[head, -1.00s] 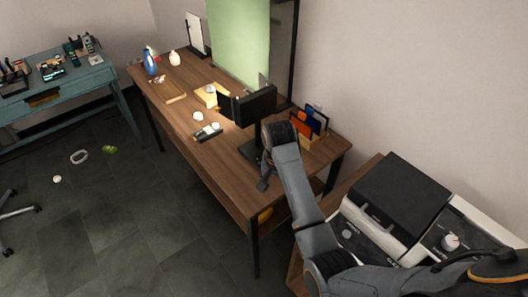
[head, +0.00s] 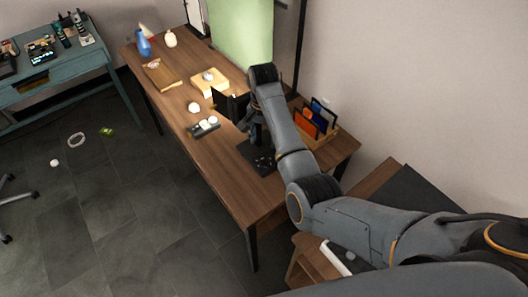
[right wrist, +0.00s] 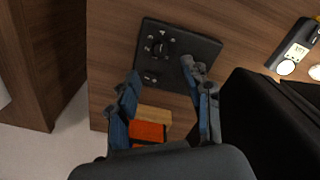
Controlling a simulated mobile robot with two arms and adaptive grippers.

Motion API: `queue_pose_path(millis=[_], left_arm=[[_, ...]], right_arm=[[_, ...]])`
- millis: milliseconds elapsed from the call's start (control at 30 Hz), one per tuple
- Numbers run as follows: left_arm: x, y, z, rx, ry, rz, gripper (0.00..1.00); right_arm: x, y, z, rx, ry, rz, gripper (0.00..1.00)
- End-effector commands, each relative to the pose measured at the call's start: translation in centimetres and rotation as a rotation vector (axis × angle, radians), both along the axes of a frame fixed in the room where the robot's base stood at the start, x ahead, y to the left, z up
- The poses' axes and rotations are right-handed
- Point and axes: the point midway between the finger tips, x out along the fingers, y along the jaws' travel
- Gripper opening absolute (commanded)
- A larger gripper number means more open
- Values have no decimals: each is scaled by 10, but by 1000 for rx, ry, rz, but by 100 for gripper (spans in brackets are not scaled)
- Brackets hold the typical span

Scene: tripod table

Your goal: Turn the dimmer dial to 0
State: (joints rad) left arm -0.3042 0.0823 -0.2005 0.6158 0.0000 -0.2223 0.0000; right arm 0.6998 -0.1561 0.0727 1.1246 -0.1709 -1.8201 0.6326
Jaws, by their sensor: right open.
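The dimmer dial (right wrist: 159,48) is a small black knob with light marks around it on a black base plate (right wrist: 176,45). The base plate (head: 258,158) lies on the wooden table in the head view, where the dial is too small to make out surely. My right gripper (right wrist: 160,72) is open and empty, pointing down, with its fingertips on either side of the dial's near area and apart from the dial. In the head view my right gripper (head: 253,130) hangs over the plate, partly hidden by its arm. My left gripper is out of view.
A black panel (head: 222,103) stands beside my right arm. An organizer with orange and blue cards (head: 312,118) is right of the arm. The table's front-left surface (head: 222,165) is clear.

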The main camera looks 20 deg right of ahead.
Motion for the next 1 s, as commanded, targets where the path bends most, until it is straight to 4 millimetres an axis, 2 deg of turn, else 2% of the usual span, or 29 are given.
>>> queue_pose_path(millis=[33,100,167,267,400,500,567,867,1000], left_arm=[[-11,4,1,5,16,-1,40],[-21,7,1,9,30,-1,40],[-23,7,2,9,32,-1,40],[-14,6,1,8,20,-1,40],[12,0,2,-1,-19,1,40],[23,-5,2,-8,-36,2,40],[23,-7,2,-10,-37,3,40],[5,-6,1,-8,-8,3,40],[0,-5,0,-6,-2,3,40]], right_arm=[[-1,-1,-12,-1,6,-1,50],[-1,-1,-27,-1,5,-1,50],[-2,-1,-40,-1,4,0,50],[-1,-1,-59,-1,3,0,50],[0,-1,-79,0,1,0,50],[0,-1,-87,0,0,0,50],[0,-1,-90,-1,-1,-1,50],[0,-1,-92,0,-1,-1,50],[0,-1,-92,0,-1,0,23]])
